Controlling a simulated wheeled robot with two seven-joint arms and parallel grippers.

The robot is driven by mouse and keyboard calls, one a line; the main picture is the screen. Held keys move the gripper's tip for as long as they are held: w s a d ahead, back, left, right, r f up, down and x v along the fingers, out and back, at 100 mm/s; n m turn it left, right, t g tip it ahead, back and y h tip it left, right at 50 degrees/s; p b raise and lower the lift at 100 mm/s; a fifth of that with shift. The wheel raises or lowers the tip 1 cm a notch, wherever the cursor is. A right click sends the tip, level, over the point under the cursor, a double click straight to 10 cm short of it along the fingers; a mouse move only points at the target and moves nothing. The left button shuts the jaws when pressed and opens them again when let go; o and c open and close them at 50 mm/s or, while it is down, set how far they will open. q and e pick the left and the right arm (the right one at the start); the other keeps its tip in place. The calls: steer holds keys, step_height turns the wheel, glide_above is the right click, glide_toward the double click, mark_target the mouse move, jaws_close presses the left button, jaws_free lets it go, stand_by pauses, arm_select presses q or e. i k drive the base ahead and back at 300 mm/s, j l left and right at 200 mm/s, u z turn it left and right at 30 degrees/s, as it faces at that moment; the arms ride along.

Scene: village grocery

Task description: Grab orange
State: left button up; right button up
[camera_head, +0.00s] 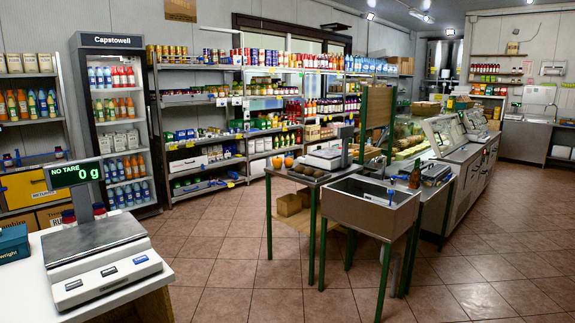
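Two round orange fruits lie side by side at the back left of a green-legged table in the middle of the room. The left orange (277,162) and the right orange (289,162) are small in the head view and look like oranges. Several dark brownish-green items lie in front of them on the same table (283,174). Neither of my grippers is in view.
A scale (326,158) stands on that table, right of the fruits. A sink (368,205) adjoins its right front. A counter with another scale (100,258) is at the near left. Stocked shelves (205,160) line the back. Tiled floor (225,255) between counter and table is clear.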

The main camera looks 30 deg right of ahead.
mark_target(289, 163)
steer(key=i+l+z, duration=0.4)
steer(key=i, duration=0.2)
steer(key=i+l+z, duration=0.3)
steer(key=i+z, duration=0.15)
steer(key=i, duration=0.25)
steer(key=i+z, duration=0.4)
steer(key=i, duration=0.25)
steer(key=i+u, duration=0.45)
steer(key=i, duration=0.2)
steer(key=i+l+u, duration=0.2)
steer(key=i+u, duration=0.2)
steer(key=i, duration=0.25)
steer(key=i+j+u, duration=0.15)
steer(key=i+u, duration=0.2)
steer(key=i, duration=0.45)
steer(key=i+u, duration=0.3)
steer(key=i, duration=0.5)
steer(key=i+z, duration=0.45)
steer(key=i+j+z, duration=0.25)
steer(key=z, duration=0.15)
steer(key=i+j+z, duration=0.3)
steer(key=z, duration=0.15)
steer(key=i+j+z, duration=0.3)
steer(key=z, duration=0.15)
steer(key=j, duration=0.05)
